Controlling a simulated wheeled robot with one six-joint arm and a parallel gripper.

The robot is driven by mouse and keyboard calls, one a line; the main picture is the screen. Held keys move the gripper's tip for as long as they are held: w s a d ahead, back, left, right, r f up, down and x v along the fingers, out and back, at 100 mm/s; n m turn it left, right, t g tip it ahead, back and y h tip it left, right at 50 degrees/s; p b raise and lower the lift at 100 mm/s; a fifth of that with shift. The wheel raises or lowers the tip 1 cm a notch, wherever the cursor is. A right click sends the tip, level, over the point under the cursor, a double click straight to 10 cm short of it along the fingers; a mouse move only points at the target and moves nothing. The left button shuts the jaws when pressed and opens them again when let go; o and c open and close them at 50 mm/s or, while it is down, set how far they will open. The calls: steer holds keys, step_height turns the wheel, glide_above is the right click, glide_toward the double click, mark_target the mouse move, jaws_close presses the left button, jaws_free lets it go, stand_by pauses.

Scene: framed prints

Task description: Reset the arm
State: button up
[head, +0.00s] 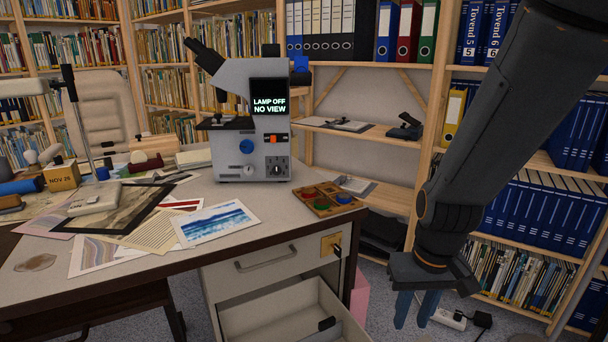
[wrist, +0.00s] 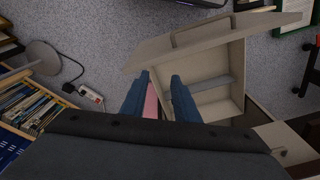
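My gripper (head: 414,312) hangs at the lower right of the head view, pointing down, to the right of the desk and in front of the shelves. Its two blue fingers are apart with nothing between them. In the wrist view my gripper (wrist: 158,98) also shows two separated fingers. A pink object (wrist: 151,100) appears between them there, but it stands lower, beside the desk, as the head view (head: 361,297) shows. My dark arm comes down from the upper right.
The desk (head: 150,262) has an open lower drawer (head: 285,312) projecting near my gripper. On top stand a microscope (head: 254,120), a wooden tray (head: 329,199) and prints (head: 214,222). A power strip (head: 447,318) lies on the floor. Bookshelves (head: 520,250) rise behind my arm.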

steer(key=s+a+r+n, duration=0.3)
steer(key=s+a+r, duration=0.6)
steer(key=a+r, duration=0.2)
steer(key=d+r+m+p, duration=0.3)
steer(key=d+r+p, duration=0.6)
steer(key=p, duration=0.8)
steer(key=shift+s+d+g+p, duration=0.2)
steer(key=shift+s+g+p, duration=0.05)
steer(key=shift+g+p, duration=0.15)
